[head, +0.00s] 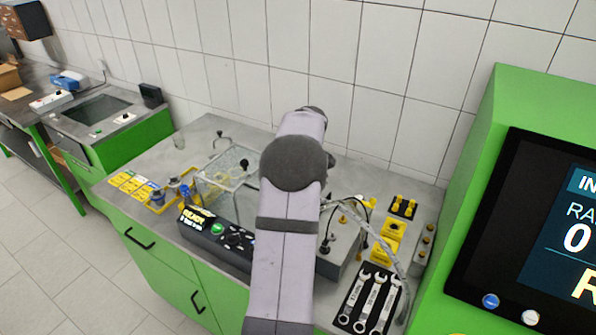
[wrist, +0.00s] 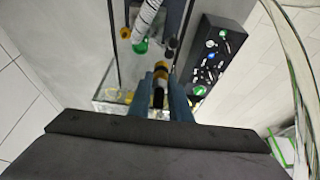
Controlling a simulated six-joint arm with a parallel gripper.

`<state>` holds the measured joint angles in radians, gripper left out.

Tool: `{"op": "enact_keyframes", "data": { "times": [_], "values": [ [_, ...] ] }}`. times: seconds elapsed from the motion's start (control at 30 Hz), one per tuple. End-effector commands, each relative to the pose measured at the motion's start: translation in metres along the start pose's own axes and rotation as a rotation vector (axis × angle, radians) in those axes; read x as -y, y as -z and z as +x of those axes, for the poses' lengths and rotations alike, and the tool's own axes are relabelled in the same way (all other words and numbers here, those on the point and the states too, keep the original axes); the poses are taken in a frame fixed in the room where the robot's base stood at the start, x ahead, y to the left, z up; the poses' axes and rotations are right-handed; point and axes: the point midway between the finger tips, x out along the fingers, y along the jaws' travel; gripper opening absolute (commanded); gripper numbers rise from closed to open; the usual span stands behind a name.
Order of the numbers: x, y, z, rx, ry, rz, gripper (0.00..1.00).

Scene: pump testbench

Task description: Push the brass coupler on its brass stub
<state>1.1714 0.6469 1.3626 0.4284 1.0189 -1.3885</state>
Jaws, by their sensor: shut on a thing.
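In the wrist view my gripper (wrist: 160,84) has its two blue-grey fingers closed on a brass-coloured coupler (wrist: 160,68) with a dark band and dark lower part. The coupler sits between the fingertips and sticks out a little beyond them. In the head view my own arm covers the gripper and the coupler. I cannot pick out the brass stub with certainty; a small yellow-brass fitting (wrist: 125,32) shows up and left of the coupler in the wrist view. I cannot tell whether the coupler touches anything.
A ribbed hose (wrist: 148,15) with a green end (wrist: 140,46) lies close to the coupler. A black control panel (wrist: 215,55) is at the right. In the head view, a wrench tray (head: 346,310), yellow holders (head: 385,242) and a clear tank (head: 233,162) crowd the bench.

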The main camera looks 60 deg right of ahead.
Motion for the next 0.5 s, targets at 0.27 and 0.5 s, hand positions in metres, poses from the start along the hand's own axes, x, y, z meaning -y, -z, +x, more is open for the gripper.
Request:
{"op": "enact_keyframes", "data": {
  "times": [0.27,0.5],
  "values": [
    [-0.035,-0.014,0.023,0.001,-0.118,0.281,0.0],
    [-0.067,-0.011,0.022,-0.001,-0.221,0.52,0.0]
  ]
}}
